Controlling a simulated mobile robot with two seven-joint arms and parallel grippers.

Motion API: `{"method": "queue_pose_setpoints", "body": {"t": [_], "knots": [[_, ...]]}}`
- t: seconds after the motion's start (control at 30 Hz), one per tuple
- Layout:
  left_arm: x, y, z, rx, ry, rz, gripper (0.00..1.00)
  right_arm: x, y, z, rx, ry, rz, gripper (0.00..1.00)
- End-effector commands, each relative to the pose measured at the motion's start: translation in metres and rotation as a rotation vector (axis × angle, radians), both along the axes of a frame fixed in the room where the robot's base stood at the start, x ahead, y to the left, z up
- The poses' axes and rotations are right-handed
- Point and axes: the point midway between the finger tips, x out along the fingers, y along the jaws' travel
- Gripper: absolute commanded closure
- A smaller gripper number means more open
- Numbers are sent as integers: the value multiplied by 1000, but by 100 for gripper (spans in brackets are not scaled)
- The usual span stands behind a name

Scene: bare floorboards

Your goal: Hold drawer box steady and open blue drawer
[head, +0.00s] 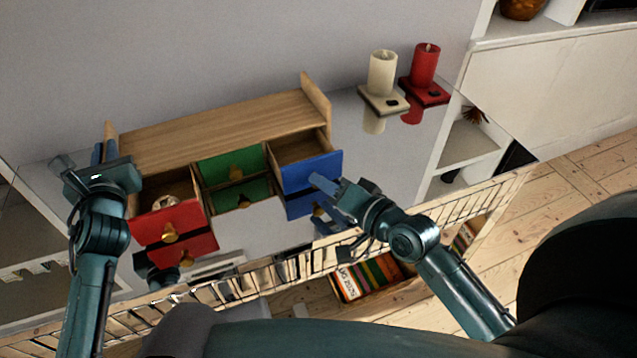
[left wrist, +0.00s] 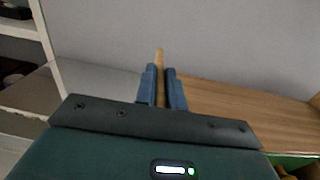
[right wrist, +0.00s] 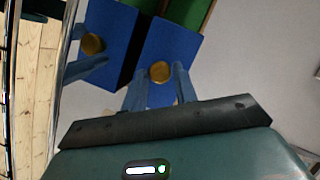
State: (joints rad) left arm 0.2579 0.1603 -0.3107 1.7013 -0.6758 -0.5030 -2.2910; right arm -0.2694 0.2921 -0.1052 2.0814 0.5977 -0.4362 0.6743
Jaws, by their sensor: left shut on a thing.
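The wooden drawer box (head: 210,130) stands on a glossy table against the wall. Its blue drawer (head: 308,172) at the right is pulled out, with part of its inside showing. My left gripper (head: 105,152) is shut on the upright left end panel of the box; the panel's edge (left wrist: 160,75) shows between the fingers. My right gripper (head: 322,185) is at the blue drawer's front. In the right wrist view its open fingers (right wrist: 160,85) stand on either side of the round gold knob (right wrist: 160,72), with a gap visible.
The red drawer (head: 165,220) is out, with a pale object (head: 165,202) inside. The green drawer (head: 232,163) is in the middle. The table mirrors the drawers and my right gripper. A cream candle (head: 382,72) and a red candle (head: 424,65) stand right of the box.

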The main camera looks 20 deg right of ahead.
Motion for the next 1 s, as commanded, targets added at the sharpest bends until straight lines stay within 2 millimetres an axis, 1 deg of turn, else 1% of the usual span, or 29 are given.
{"method": "queue_pose_setpoints", "body": {"t": [0.03, 0.2, 0.43, 0.53, 0.67, 0.9, 1.0], "knots": [[0, 1, 0, 1, 2, 3, 100, 0, 0, 0, 0, 0, 0, 67], [0, 1, 0, 1, 2, 4, 100, 0, 0, 0, 0, 0, 0, 53], [0, 1, 0, 1, 2, 4, 100, 0, 0, 0, 0, -1, 0, 53], [0, 1, 0, 1, 2, 4, 100, -5, -2, 1, 0, -1, 0, 53], [0, 2, 0, 1, 2, 5, 100, -22, -9, 4, -1, 1, 1, 53], [0, 2, -1, 1, 2, 5, 100, -68, -27, 15, -2, 4, 2, 53], [0, 2, -1, 1, 2, 5, 100, -84, -33, 18, -2, 4, 1, 53]]}}
